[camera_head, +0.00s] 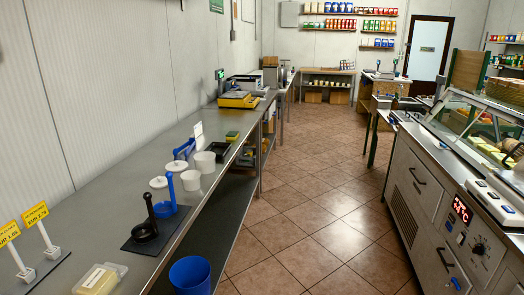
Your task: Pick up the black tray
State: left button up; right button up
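A small black tray (219,148) appears to sit on the long metal counter at the left, behind two white tubs and near the counter's right edge. The tubs hide part of it. A flat dark plate (127,246) lies nearer on the same counter, with a black upright-handled item (146,231) on it. Neither of my grippers is in the picture.
The metal counter (108,190) also holds white tubs (191,180), blue handled items (170,208), a sponge (232,136), yellow price signs and a clear box (99,280). A blue bin (190,276) stands below. A tiled aisle (300,215) runs clear between counter and display case (440,200).

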aim_at(221, 149)
jog(key=i+u, duration=0.1)
jog(key=i, duration=0.55)
jog(key=i+l+u, duration=0.1)
jog(key=i, duration=0.55)
jog(key=i+l+u, duration=0.1)
jog(key=i, duration=0.5)
jog(key=l, duration=0.1)
